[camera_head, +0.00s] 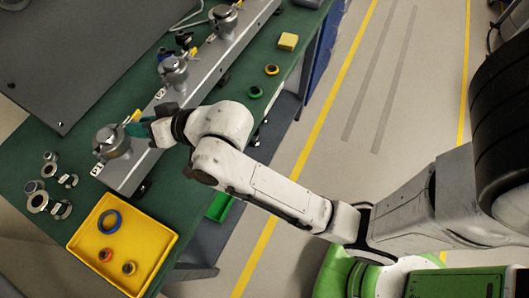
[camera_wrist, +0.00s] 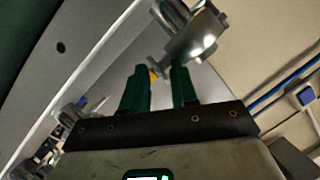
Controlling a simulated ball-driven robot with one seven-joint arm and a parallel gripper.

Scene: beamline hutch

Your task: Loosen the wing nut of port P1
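Port P1 (camera_head: 112,141) is the nearest of the metal ports on the grey rail, beside a white label (camera_head: 97,169). Its clamp body also shows at the top of the wrist view (camera_wrist: 188,30). My gripper (camera_head: 133,128) is at the right side of port P1. In the wrist view my gripper (camera_wrist: 159,70) has its two green fingers apart, with a visible gap between them. A small metal piece (camera_wrist: 157,65), possibly the wing nut, shows just beyond the gap with a bit of yellow. I cannot tell whether the fingers touch it. In the head view my fingers partly hide it.
Two more ports (camera_head: 173,71) (camera_head: 223,20) stand farther along the rail (camera_head: 205,62). A yellow tray (camera_head: 150,243) with rings lies in front of P1. Loose metal rings and clamps (camera_head: 38,201) lie at left.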

